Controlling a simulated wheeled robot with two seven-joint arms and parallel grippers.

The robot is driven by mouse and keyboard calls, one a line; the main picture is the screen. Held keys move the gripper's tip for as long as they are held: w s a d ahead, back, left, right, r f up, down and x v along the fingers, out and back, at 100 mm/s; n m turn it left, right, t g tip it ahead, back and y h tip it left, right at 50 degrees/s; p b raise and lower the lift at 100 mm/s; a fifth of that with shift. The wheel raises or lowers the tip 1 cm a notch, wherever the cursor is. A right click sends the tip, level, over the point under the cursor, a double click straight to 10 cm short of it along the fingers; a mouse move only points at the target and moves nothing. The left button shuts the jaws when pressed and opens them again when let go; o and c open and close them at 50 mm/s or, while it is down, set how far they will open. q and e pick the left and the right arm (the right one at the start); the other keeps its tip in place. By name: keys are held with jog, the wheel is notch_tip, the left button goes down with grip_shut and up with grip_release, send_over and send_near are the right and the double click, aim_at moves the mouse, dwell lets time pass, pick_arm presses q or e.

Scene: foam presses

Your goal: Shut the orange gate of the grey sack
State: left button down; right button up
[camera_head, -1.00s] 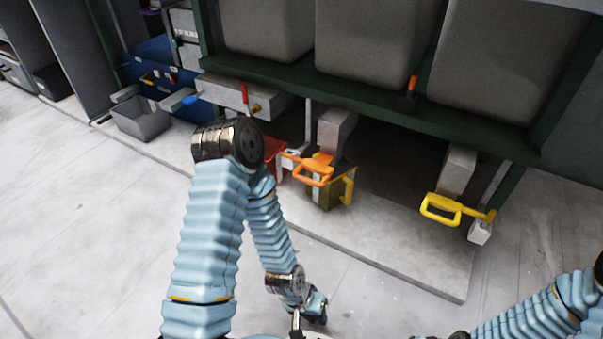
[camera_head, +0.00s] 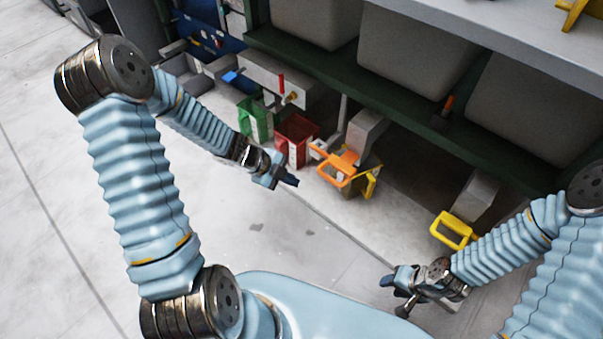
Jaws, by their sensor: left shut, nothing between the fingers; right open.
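The orange gate (camera_head: 338,168) is a looped handle on the spout under the middle grey sack (camera_head: 412,58). A grey chute (camera_head: 367,130) comes down behind it. I cannot tell from here how far open the gate is. My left gripper (camera_head: 290,181) is shut and empty, to the left of the orange gate and apart from it. My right gripper (camera_head: 390,281) is open and empty, below and right of the orange gate, near the yellow gate (camera_head: 453,230).
A green bin (camera_head: 255,119), a red bin (camera_head: 296,140) and a yellow bin (camera_head: 370,186) stand under the dark green frame (camera_head: 400,105). Another grey sack (camera_head: 530,108) hangs at right. A red-handled valve (camera_head: 282,88) sits left of the chute. The floor in front is clear.

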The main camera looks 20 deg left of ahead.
aim_at(328, 177)
pick_arm(q)
jog(key=w+d+f+b, duration=0.2)
jog(key=w+d+f, duration=0.4)
jog(key=shift+w+d, duration=0.2)
jog(key=shift+w, duration=0.1)
pick_arm(e)
jog(key=shift+d+f, duration=0.1)
jog(key=shift+f, duration=1.2)
pick_arm(q)
jog(key=shift+f, duration=0.1)
jog(key=shift+w+d+r+p, duration=0.2)
jog(key=shift+w+d+p, duration=0.05)
jog(key=shift+w+p, duration=0.35)
jog(key=shift+w+d+r+p, duration=0.2)
jog(key=shift+w+p, duration=0.25)
jog(key=shift+p, duration=0.15)
jog(key=w, duration=0.2)
jog(key=w+d+p, duration=0.1)
jog(key=shift+w+f, duration=0.1)
jog(key=shift+f, duration=0.25)
pick_arm(e)
jog(key=r, duration=0.1)
jog(key=w+r, duration=0.1)
jog(key=r, duration=0.1)
jog(key=shift+r, duration=0.25)
